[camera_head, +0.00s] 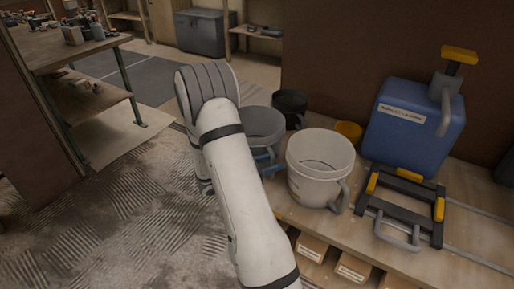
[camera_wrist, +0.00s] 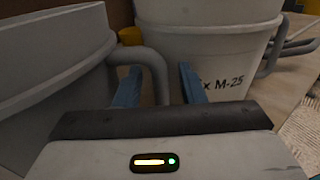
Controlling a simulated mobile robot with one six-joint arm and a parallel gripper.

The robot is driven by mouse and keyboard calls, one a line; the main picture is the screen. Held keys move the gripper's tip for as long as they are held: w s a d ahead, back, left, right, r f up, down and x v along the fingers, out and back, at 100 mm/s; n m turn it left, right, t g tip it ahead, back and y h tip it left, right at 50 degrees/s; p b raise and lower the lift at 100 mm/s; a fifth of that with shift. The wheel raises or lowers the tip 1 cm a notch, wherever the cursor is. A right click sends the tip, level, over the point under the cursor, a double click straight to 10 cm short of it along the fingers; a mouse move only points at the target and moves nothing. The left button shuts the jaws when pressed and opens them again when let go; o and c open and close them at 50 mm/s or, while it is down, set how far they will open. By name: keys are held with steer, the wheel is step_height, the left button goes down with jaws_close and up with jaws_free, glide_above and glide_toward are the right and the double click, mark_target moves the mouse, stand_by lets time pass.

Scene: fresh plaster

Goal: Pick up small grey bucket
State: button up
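The small grey bucket (camera_head: 262,126) stands on the bench in the head view, partly hidden behind my arm. In the wrist view the grey bucket (camera_wrist: 50,60) fills the left side, and its curved grey handle (camera_wrist: 153,60) sticks out to the right. My gripper (camera_wrist: 160,80) is open. Its two blue fingers stand apart with the handle between them, and I see no clear contact. In the head view my gripper (camera_head: 266,161) is only partly visible, low in front of the grey bucket and left of the white bucket.
A larger white bucket (camera_head: 319,167) stands close on the right; it also shows just beyond my fingers in the wrist view (camera_wrist: 207,50). Open floor (camera_head: 110,225) lies left.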

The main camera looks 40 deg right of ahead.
steer(key=shift+d, duration=0.1)
steer(key=shift+c, duration=0.2)
jaws_close()
stand_by(1.2)
